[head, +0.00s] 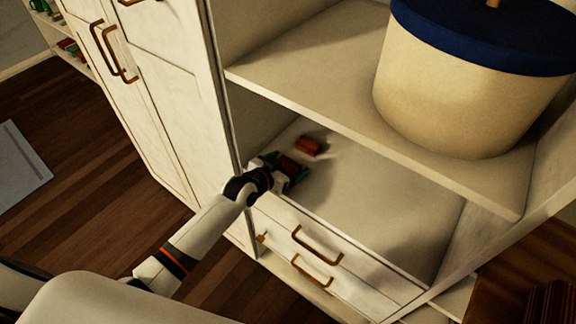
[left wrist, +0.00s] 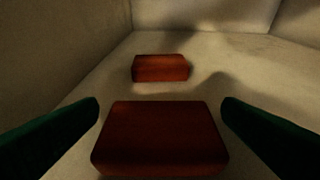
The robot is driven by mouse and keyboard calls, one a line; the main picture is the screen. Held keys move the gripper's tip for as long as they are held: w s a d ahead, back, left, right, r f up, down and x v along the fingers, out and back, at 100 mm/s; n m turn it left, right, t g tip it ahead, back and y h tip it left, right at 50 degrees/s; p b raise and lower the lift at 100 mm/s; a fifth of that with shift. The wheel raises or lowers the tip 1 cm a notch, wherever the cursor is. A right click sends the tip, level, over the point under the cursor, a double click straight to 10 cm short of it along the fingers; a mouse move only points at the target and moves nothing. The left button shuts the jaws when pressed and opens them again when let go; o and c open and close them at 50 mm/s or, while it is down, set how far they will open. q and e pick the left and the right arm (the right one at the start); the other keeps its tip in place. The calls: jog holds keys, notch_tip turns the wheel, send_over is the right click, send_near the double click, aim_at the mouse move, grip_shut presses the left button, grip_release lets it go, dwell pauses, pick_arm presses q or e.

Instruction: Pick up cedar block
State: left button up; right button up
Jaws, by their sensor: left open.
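Two reddish-brown cedar blocks lie on the lower shelf (head: 385,205) of the white cabinet. The nearer block (left wrist: 160,140) lies between the green fingers of my left gripper (head: 287,168), with a gap visible on both sides in the left wrist view. In the head view this block is partly hidden by the gripper. The farther block (head: 308,146) lies a little beyond the fingertips and also shows in the left wrist view (left wrist: 160,68). My left gripper is open and reaches into the compartment from its front left. My right gripper is out of view.
An upper shelf (head: 300,72) overhangs the compartment and carries a large cream basket (head: 455,100) with a blue lid. The cabinet's side wall is close on the left. Drawers with brass handles (head: 318,246) sit below. The shelf's right part is clear.

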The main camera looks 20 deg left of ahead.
pick_arm(q)
jog(key=shift+w+f, duration=0.1)
jog(key=shift+w, duration=0.05)
jog(key=c, duration=1.1)
